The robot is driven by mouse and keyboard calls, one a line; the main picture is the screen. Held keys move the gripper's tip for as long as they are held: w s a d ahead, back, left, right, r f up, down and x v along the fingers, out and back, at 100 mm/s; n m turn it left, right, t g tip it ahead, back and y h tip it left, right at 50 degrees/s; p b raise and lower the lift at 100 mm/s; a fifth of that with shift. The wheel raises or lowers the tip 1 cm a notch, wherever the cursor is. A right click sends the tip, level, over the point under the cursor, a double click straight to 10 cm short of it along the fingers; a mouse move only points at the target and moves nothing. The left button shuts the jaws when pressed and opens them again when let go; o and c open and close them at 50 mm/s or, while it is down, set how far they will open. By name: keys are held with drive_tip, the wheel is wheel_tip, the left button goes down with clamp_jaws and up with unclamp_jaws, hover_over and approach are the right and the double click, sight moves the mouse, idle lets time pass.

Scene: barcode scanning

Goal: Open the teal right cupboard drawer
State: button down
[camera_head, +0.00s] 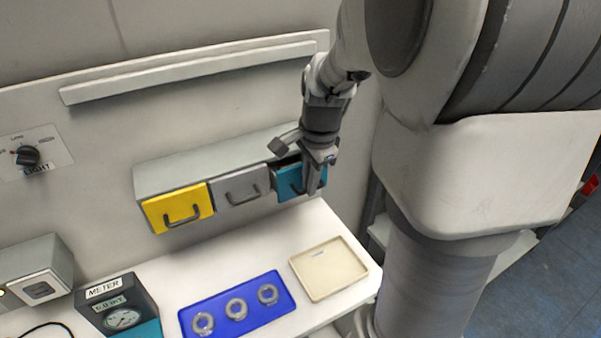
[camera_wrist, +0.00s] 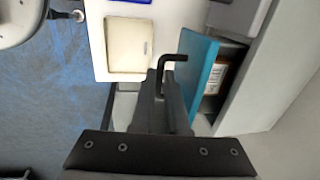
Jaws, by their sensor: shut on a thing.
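The teal right drawer (camera_head: 290,180) is at the right end of the wall cupboard (camera_head: 220,160). It stands partly pulled out, with a dark gap above its front. In the wrist view the teal drawer front (camera_wrist: 203,75) stands away from the cupboard body, and a brown box with a white label (camera_wrist: 217,75) shows inside. My gripper (camera_head: 312,188) is at the drawer front. In the wrist view my gripper (camera_wrist: 160,78) is shut on the dark drawer handle (camera_wrist: 172,58), whose bent end shows beyond the fingertips.
The yellow drawer (camera_head: 178,207) and grey drawer (camera_head: 240,186) beside it are shut. Below, a counter holds a beige tray (camera_head: 308,262), a blue mat (camera_head: 217,303) with rings and a meter (camera_head: 118,305). A wall rail (camera_head: 190,66) runs above.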

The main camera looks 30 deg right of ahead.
drive_tip(key=s, duration=0.4)
drive_tip(key=shift+s+d+r, duration=0.1)
drive_tip(key=shift+s, duration=0.1)
drive_tip(key=c, duration=0.9)
unclamp_jaws()
